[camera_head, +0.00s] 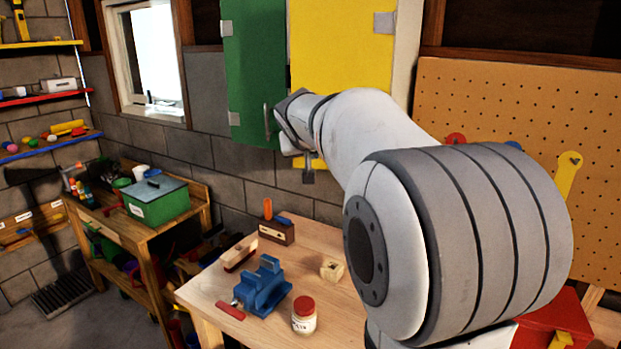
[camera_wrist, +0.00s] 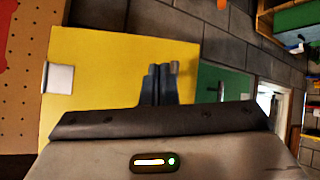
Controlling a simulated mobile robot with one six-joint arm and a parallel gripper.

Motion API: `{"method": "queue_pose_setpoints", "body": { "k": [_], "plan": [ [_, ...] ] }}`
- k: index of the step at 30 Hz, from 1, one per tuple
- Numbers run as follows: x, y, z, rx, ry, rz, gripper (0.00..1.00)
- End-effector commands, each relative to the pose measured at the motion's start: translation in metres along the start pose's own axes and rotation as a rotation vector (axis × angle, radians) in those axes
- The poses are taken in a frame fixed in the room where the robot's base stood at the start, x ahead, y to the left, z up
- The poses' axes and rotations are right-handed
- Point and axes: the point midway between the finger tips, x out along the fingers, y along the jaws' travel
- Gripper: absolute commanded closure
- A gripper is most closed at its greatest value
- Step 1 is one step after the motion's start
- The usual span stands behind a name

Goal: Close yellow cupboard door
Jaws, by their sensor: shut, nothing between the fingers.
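The yellow cupboard door (camera_head: 340,50) hangs on the wall beside the green door (camera_head: 255,70), with hinge plates on its right side. It looks nearly in line with the green door; I cannot tell whether it is fully flush. My arm covers its lower part in the head view. In the wrist view, the yellow door (camera_wrist: 110,70) fills the left and middle. My gripper (camera_wrist: 160,78) is shut and empty in front of it, near its edge by the green door (camera_wrist: 222,85). A small grey handle (camera_wrist: 174,67) shows by the fingertips; contact is unclear.
Below is a wooden workbench (camera_head: 215,290) with a blue vise (camera_head: 262,285), a red-lidded jar (camera_head: 304,315) and wooden blocks. A pegboard (camera_head: 500,110) is at right. A green box (camera_head: 153,200) stands on a side table at left. Open floor shows at lower left.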

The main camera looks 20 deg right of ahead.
Motion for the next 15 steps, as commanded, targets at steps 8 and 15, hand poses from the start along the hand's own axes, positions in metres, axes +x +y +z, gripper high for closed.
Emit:
{"method": "queue_pose_setpoints", "body": {
  "k": [8, 15],
  "plan": [
    [0.023, 0.037, 0.018, -0.454, 0.275, 0.003, 1.0],
    [0.028, 0.05, 0.031, -0.845, 0.524, 0.02, 1.0]
  ]
}}
